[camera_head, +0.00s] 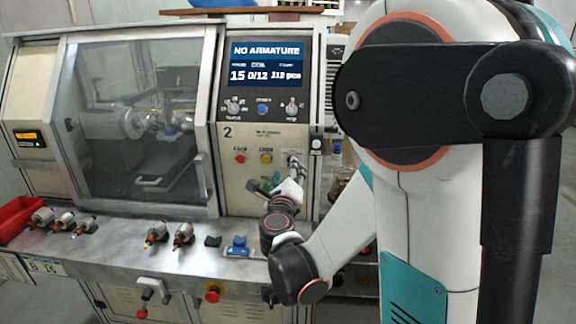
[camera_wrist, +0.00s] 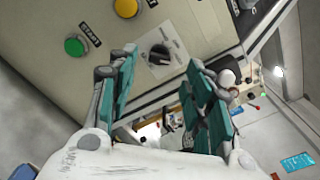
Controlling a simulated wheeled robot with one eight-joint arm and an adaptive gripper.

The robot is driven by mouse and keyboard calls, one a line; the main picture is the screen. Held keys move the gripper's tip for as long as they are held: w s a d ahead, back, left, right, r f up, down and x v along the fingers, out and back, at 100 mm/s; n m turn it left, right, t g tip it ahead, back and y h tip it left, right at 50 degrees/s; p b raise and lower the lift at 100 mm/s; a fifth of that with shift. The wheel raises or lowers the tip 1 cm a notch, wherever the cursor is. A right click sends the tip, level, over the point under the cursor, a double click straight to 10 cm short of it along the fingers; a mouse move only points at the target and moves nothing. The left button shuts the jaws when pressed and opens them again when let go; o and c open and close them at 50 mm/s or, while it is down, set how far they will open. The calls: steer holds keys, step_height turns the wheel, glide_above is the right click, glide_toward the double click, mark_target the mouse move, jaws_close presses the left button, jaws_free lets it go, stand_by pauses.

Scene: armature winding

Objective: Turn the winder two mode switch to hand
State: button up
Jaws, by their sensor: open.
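The mode switch (camera_wrist: 160,54) is a black rotary knob on a pale square plate, seen in the wrist view just ahead of my fingertips. Its label and setting are too small to read. My gripper (camera_wrist: 162,75) is open, its two teal-padded fingers apart on either side of the view of the knob, with nothing between them. In the head view, my gripper (camera_head: 282,172) is at the lower part of the winder two panel (camera_head: 228,192), right of its buttons, and hides the switch. Whether the fingers touch the plate I cannot tell.
A green button (camera_wrist: 75,46) and a yellow button (camera_wrist: 126,7) are beside the switch. A screen (camera_head: 264,64) above reads NO ARMATURE. A shelf (camera_head: 130,250) below holds several armatures, a blue fixture (camera_head: 238,247) and a red bin (camera_head: 17,216).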

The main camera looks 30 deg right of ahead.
steer(key=x, duration=0.6)
steer(key=shift+w, duration=0.2)
steer(key=shift+d, duration=0.15)
steer(key=c, duration=1.1)
